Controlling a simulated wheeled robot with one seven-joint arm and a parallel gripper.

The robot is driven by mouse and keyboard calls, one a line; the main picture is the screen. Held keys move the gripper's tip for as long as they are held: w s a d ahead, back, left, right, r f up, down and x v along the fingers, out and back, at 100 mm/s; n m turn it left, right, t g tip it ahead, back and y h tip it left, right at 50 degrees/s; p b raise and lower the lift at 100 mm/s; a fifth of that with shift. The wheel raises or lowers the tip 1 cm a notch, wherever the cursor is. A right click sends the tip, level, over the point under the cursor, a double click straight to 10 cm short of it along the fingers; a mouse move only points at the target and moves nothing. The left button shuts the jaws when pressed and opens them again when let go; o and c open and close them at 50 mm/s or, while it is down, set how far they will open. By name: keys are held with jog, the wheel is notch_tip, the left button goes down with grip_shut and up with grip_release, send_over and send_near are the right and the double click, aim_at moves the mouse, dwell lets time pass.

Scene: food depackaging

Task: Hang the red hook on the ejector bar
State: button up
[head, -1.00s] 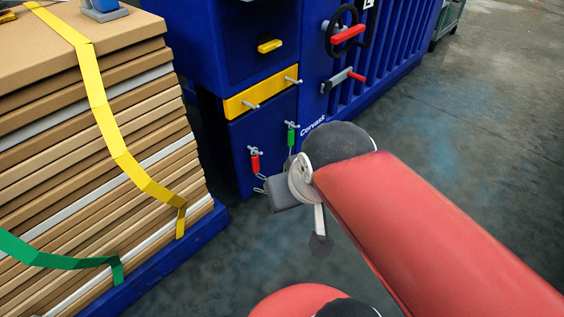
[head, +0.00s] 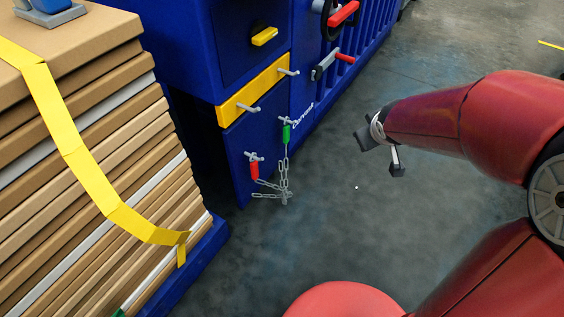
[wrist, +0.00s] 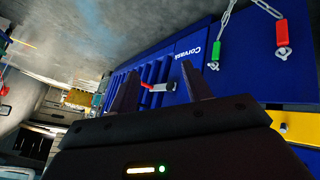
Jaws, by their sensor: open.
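The red hook (head: 254,170) hangs low on the blue machine's front, on a small grey fitting, with a grey chain (head: 284,170) linking it to the green hook (head: 286,134). The yellow bar (head: 254,92) with two grey pegs is above them; I take it for the ejector bar, and nothing hangs on its pegs. My gripper (head: 380,156) is open and empty, to the right of the hooks and apart from them. In the wrist view the red hook (wrist: 281,33) is at upper right, beyond the fingers (wrist: 160,72), and the yellow bar (wrist: 302,128) is at lower right.
A tall strapped cardboard stack (head: 90,160) on a blue pallet (head: 200,262) stands to the left, close to the machine. A grey lever with a red grip (head: 344,58) sticks out from the machine above my gripper. The floor on the right is open.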

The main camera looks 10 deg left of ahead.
jog(key=w+a+f+n+y, duration=0.3)
jog(key=w+a+f, duration=0.25)
jog(key=f, duration=0.35)
jog(key=n+g+y+b, duration=0.1)
jog(key=n+y+b, duration=0.25)
jog(key=y, duration=1.05)
send_near(257, 170)
jog(key=x, duration=1)
jog(key=shift+w+a+r+p, duration=0.1)
jog(key=shift+a+r+p, duration=0.05)
jog(key=shift+a+p, duration=0.2)
grip_shut()
